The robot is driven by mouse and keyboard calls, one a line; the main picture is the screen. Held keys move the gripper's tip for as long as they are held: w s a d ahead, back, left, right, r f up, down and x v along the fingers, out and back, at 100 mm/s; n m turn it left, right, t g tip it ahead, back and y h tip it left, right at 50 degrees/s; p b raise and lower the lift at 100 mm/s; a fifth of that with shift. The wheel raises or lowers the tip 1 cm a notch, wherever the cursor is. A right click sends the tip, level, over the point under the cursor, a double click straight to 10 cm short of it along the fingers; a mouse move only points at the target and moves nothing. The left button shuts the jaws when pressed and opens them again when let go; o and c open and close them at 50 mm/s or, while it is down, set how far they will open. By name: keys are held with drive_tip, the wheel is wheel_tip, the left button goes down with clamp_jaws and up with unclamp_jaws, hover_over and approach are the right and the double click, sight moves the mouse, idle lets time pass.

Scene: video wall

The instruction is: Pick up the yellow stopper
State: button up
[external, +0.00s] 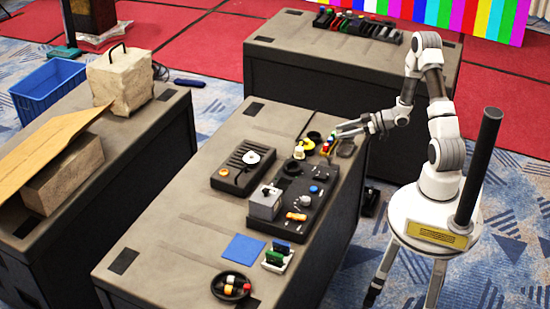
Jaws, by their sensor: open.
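My gripper (340,131) is open at the far right part of the middle table (200,205), its fingers pointing left. Just below its fingertips is a cluster of small red, yellow and other coloured pieces (326,147); I cannot tell whether the fingers touch any. A larger yellow piece with white (300,151) stands a little to the left of this cluster, apart from the gripper. The pieces are too small to tell which one is the yellow stopper.
A dark board with knobs and a grey box (265,203) lies nearer, with a black panel (243,166) to its left. A black bowl (231,288), blue square (244,248) and small rack (275,262) are at the near end. Bare tabletop lies left.

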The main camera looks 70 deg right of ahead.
sight(305, 141)
drive_tip(key=b+x, duration=0.6)
drive_tip(key=x, duration=0.8)
drive_tip(key=shift+w+a+f, duration=0.1)
drive_tip(key=shift+w+f, duration=0.2)
drive_tip(key=shift+r, duration=0.1)
drive_tip(key=shift+c, duration=0.2)
clamp_jaws()
